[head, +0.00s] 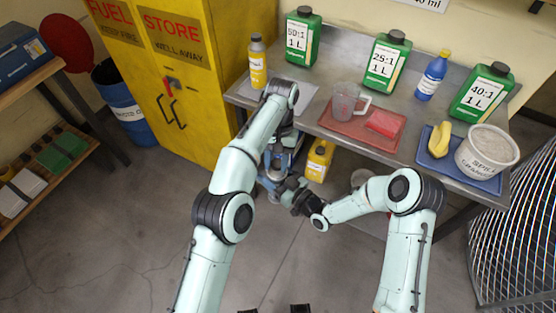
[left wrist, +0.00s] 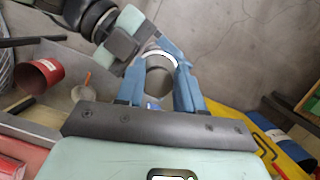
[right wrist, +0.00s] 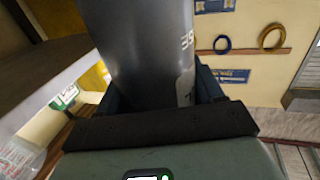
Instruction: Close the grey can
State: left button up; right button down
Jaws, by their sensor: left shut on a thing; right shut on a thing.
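The grey can (right wrist: 140,50) is a dark grey cylinder with pale lettering, filling the middle of the right wrist view. My right gripper (head: 284,190) is shut on its body, a finger on each side. In the left wrist view my left gripper (left wrist: 158,90) has its blue fingers closed on a round grey lid (left wrist: 157,80). A white curved rim shows just beyond the lid. My right gripper is close by, at the upper left of that view. In the head view both grippers meet in front of the bench, and my arms mostly hide the can. I cannot tell how the lid sits on it.
The steel bench (head: 312,122) holds green bottles, a red tray (head: 340,122) with a jug, and a blue tray (head: 485,182) with a white tub. A yellow cabinet (head: 165,115) stands at the left. A yellow container (head: 319,160) is under the bench. The front floor is clear.

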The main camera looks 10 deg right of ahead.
pick_arm(q)
jog(key=m+y, duration=0.1)
jog(key=m, duration=0.2)
jog(key=m+t, duration=0.1)
jog(key=m, duration=0.3)
jog(key=shift+w+a+y, duration=0.1)
jog(key=shift+a+y, duration=0.1)
jog(key=shift+y, duration=0.2)
jog(key=m, duration=0.2)
jog(key=m+t, duration=0.1)
jog(key=m, duration=0.2)
jog(key=shift+w+r+t, duration=0.1)
jog(key=shift+w+t, duration=0.05)
jog(key=shift+t, duration=0.15)
jog(key=m, duration=0.3)
jog(key=shift+w+a+t, duration=0.1)
jog(key=shift+t, duration=0.3)
jog(key=m+t, duration=0.1)
jog(key=m, duration=0.4)
jog(key=shift+w+m, duration=0.15)
jog(key=shift+m, duration=0.25)
jog(key=m, duration=0.1)
jog(key=m+t, duration=0.1)
jog(key=m, duration=0.1)
jog(key=m+h, duration=0.1)
jog(key=m, duration=0.1)
jog(key=shift+w+d, duration=0.15)
jog(key=shift+d, duration=0.1)
jog(key=o, duration=1)
